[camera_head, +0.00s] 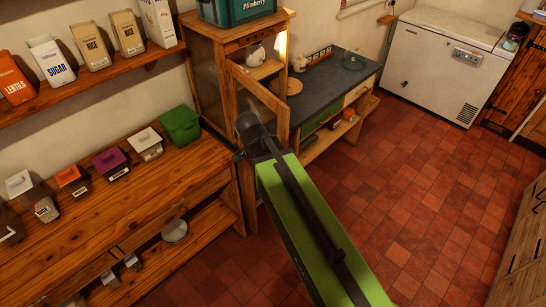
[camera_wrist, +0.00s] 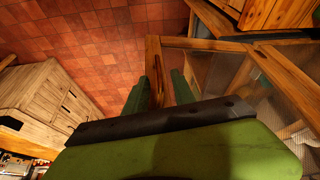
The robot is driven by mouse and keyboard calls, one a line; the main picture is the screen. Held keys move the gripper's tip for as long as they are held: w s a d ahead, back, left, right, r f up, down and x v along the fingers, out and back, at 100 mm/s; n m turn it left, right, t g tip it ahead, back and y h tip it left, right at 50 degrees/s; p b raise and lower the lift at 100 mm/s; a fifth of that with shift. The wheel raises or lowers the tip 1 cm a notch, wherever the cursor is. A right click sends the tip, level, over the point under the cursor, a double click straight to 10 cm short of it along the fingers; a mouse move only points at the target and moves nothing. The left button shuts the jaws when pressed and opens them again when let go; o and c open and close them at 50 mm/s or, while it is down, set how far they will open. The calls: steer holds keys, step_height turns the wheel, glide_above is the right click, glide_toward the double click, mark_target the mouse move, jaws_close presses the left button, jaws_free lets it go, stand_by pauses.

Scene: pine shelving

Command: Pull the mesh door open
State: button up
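The mesh door (camera_head: 283,122) belongs to a tall pine cabinet (camera_head: 214,75). It stands partly open, swung out from the cabinet's left post, and the shelf inside shows past it. In the wrist view the door's wooden frame (camera_wrist: 205,43) and mesh panel (camera_wrist: 222,72) fill the right side. My gripper (camera_wrist: 160,88) is at the door's free edge, with its green fingers apart and a wooden upright between them. I cannot tell whether either finger touches the wood. In the head view my arm hides the door's lower part and the fingertips.
A white teapot (camera_head: 256,55) is inside the cabinet. A pine bench (camera_head: 120,205) with several small containers and a green tub (camera_head: 180,125) stands at left. A dark-topped counter (camera_head: 335,75) is behind at right. The tiled floor (camera_head: 430,165) at right is clear up to the chest freezer (camera_head: 440,65).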

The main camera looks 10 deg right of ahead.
steer(key=p+v, duration=1)
steer(key=v, duration=0.3)
steer(key=shift+r+p, duration=0.3)
steer(key=shift+p, duration=0.05)
steer(key=s+d+f+n+g+y+b, duration=0.1)
steer(key=d+f+n+b, duration=0.3)
steer(key=f+b, duration=0.8)
steer(key=s+d+f+n+g+y+b, duration=0.2)
steer(key=s+d+f+n+b, duration=0.1)
steer(key=d+f+b, duration=0.6)
step_height(320, 180, down, 6)
steer(key=n+b, duration=0.1)
steer(key=b, duration=0.3)
steer(key=shift+d+f+n, duration=0.15)
steer(key=shift+d+n, duration=0.05)
steer(key=shift+n, duration=0.1)
